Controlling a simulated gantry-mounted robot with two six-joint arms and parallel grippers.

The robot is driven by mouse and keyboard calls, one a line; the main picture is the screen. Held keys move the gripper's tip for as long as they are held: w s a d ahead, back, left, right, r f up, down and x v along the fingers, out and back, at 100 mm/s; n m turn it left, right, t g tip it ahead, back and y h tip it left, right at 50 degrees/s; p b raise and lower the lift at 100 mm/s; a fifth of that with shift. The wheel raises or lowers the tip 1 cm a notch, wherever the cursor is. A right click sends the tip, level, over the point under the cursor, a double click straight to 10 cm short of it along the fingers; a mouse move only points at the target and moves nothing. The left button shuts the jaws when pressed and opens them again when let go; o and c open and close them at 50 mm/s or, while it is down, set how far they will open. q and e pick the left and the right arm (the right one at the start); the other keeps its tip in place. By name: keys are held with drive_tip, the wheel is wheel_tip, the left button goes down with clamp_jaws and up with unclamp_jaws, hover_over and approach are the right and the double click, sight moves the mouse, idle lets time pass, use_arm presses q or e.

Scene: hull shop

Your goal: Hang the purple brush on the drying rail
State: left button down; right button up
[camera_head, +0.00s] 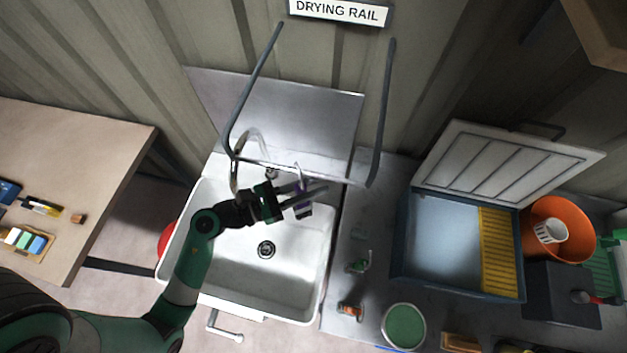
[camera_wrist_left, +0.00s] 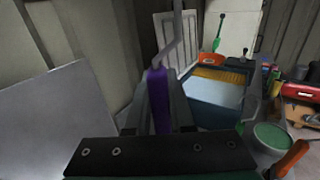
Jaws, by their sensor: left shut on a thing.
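The drying rail (camera_head: 318,178) is a grey bar on two arms from the wall, over the back of the sink. My left gripper (camera_head: 308,197) is over the sink, close to the rail's front bar, and is shut on the purple brush (camera_head: 303,211). In the left wrist view the purple handle (camera_wrist_left: 159,100) stands upright between the fingers (camera_wrist_left: 158,110). A grey bent rod rises from the handle's top in that view; I cannot tell whether it is part of the brush or the rail. The brush's far end is hidden. My right gripper is out of view.
A white sink (camera_head: 240,270) with a tap (camera_head: 236,170) lies below the gripper. To the right are a blue bin (camera_head: 455,285) with a raised white lid (camera_head: 505,165), an orange bucket (camera_head: 575,217) and a green-filled tub (camera_head: 404,326). A workbench (camera_head: 100,165) is at left.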

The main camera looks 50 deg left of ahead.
use_arm(q)
drive_tip(key=c, duration=0.7)
unclamp_jaws()
drive_tip(key=b+v, duration=0.2)
drive_tip(key=v, duration=0.9)
drive_tip(key=shift+s, duration=0.3)
drive_tip(key=shift+a, duration=0.1)
